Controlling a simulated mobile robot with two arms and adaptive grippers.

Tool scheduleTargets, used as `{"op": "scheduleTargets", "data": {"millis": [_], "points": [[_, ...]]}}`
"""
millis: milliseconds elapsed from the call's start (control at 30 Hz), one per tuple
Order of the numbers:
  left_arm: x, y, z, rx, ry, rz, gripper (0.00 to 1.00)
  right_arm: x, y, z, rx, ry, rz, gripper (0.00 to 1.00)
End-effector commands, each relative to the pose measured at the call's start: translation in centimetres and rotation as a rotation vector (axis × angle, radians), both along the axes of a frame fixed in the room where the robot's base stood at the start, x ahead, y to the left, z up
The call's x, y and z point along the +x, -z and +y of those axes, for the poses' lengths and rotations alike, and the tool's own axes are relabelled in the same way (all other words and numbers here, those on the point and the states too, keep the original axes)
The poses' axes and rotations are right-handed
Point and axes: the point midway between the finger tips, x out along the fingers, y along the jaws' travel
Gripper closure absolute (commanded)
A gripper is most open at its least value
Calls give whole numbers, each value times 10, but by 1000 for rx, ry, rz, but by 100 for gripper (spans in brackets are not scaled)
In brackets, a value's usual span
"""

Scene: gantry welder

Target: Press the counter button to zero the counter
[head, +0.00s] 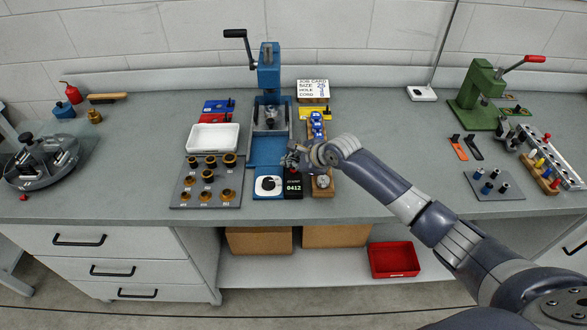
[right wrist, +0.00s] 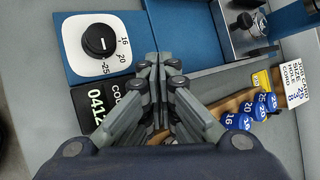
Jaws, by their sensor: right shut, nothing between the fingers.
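The counter (head: 293,189) is a small black box reading 0412, near the front edge of the bench. In the right wrist view the counter (right wrist: 92,108) lies left of the fingers, its lettering partly covered by them. My right gripper (head: 291,160) is shut and empty, at the back edge of the counter in the head view. Its fingertips (right wrist: 152,66) are together in the right wrist view. I cannot tell whether they touch the counter. My left gripper is not in view.
A white dial plate (head: 268,186) sits left of the counter. Behind is a blue lever press (head: 269,70). A grey bushing board (head: 180,195) and white tray (head: 213,138) lie left. Bench right of my arm is partly clear.

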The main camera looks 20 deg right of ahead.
Motion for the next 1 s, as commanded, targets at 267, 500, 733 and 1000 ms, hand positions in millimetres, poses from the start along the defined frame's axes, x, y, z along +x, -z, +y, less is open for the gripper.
{"op": "scheduleTargets", "data": {"millis": [267, 500, 733, 1000], "points": [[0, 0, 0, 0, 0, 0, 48, 0, 4, 0, 1, 1, 0, 100], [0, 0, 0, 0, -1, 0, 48, 0, 7, 0, 0, 1, 2, 100], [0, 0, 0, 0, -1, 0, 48, 0, 8, 0, -1, 0, 1, 100], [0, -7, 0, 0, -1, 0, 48, 0, 2, 0, -1, 1, 3, 100]]}}
